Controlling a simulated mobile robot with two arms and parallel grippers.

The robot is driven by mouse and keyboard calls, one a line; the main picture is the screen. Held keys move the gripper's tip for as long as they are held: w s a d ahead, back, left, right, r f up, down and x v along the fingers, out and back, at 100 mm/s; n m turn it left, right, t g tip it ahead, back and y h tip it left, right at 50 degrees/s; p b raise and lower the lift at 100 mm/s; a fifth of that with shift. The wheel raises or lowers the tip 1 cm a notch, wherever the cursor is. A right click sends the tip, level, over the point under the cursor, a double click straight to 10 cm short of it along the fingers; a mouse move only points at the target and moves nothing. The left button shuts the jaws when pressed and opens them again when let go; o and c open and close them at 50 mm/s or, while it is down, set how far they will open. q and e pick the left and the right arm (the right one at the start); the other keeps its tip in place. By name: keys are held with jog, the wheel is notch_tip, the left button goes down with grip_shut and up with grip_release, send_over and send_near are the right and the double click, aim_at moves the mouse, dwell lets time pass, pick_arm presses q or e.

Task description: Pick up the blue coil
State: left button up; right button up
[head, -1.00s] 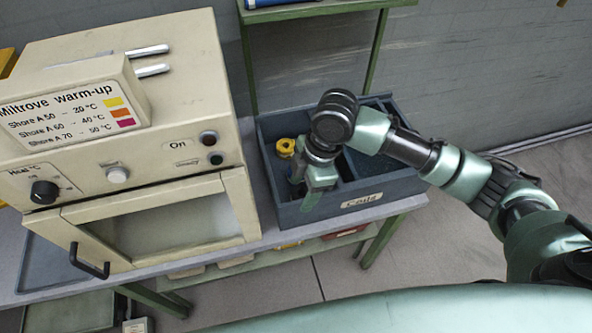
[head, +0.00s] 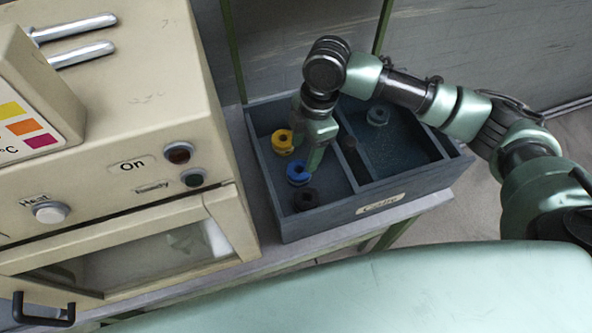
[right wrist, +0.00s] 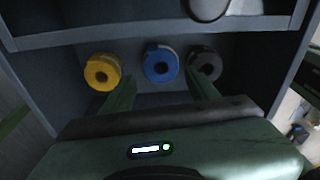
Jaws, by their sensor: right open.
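The blue coil (head: 298,173) lies in the left compartment of a dark blue-grey box (head: 372,209), between a yellow coil (head: 282,141) and a black coil (head: 306,199). My right gripper (head: 316,158) is over that compartment, just right of the blue coil and partly covering it. In the right wrist view the blue coil (right wrist: 161,63) shows between and beyond the two open fingertips (right wrist: 160,88), with the yellow coil (right wrist: 101,71) on the left and the black coil (right wrist: 205,66) on the right. The gripper holds nothing. My left gripper is out of view.
A cream oven (head: 120,140) with a handle and buttons stands close at the left of the box. A divider (head: 345,155) separates the right compartment, where a grey coil (head: 377,116) lies. The box walls stand around the gripper. A grey wall is behind.

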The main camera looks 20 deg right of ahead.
aim_at(299, 170)
jog(key=shift+w+f, duration=0.2)
jog(key=shift+f, duration=0.3)
jog(key=shift+a+f, duration=0.1)
jog(key=shift+f, duration=0.25)
jog(key=shift+s+a+f+p, duration=0.1)
jog(key=shift+s+f+p, duration=0.1)
jog(key=shift+f, duration=0.2)
jog(key=shift+s+a+f+p, duration=0.1)
jog(key=shift+f+p, duration=0.05)
jog(key=shift+f, duration=0.2)
jog(key=f, duration=0.2)
jog(key=a+f+p, duration=0.1)
jog(key=f, duration=0.1)
jog(key=shift+f, duration=0.35)
jog(key=shift+d, duration=0.1)
jog(key=c, duration=1.1)
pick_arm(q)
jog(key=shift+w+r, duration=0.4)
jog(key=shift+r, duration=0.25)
pick_arm(e)
jog(key=shift+r, duration=0.15)
